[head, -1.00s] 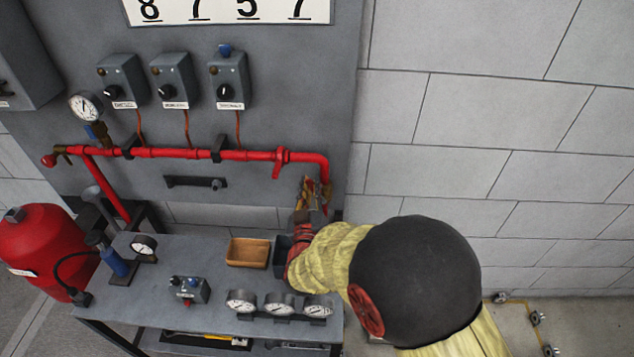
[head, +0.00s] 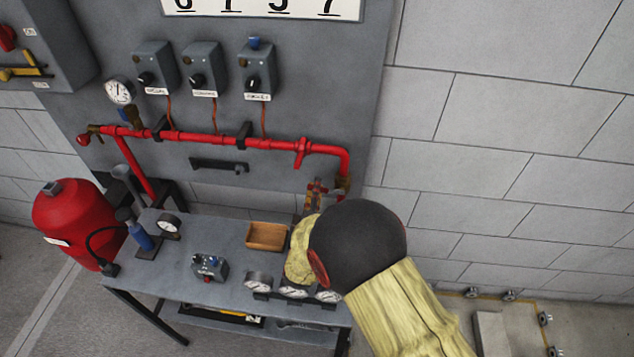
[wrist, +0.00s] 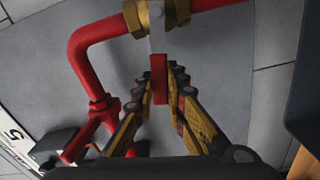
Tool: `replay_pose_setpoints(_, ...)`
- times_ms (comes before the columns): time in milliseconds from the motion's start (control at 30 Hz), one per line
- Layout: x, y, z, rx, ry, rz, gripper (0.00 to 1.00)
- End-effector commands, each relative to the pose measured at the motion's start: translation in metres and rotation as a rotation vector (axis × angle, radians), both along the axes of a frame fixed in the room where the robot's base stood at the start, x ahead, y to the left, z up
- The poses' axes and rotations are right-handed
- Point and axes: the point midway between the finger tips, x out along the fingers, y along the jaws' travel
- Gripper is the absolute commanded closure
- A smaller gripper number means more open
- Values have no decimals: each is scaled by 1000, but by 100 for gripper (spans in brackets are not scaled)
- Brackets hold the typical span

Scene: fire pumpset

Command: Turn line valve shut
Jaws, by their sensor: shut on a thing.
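The line valve is a brass body (wrist: 155,14) on the red pipe, at the top of the wrist view. In the head view its brass (head: 343,184) shows at the lower end of the pipe's right-hand drop. Its lever has a grey metal stem and a red grip (wrist: 158,78), standing roughly at a right angle to the pipe through the valve. My gripper (wrist: 160,84), with yellow and black fingers, is shut on the red grip, one finger on each side. In the head view my gripper (head: 315,193) is just left of the valve, partly hidden by my arm.
The grey bench (head: 215,235) below carries a wooden tray (head: 267,236), a small control box (head: 209,267) and gauges (head: 258,283). The red pipe (head: 270,144) runs along the grey panel. A block wall (head: 520,130) stands at right.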

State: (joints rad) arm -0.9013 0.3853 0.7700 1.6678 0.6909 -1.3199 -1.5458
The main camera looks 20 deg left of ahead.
Motion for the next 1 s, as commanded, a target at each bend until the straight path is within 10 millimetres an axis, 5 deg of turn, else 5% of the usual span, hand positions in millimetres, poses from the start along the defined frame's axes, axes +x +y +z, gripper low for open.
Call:
replay_pose_setpoints(433, 0, 3, -14, -205, -54, 1, 100)
replay_pose_setpoints(1000, 0, 3, -15, -231, -62, 1, 100)
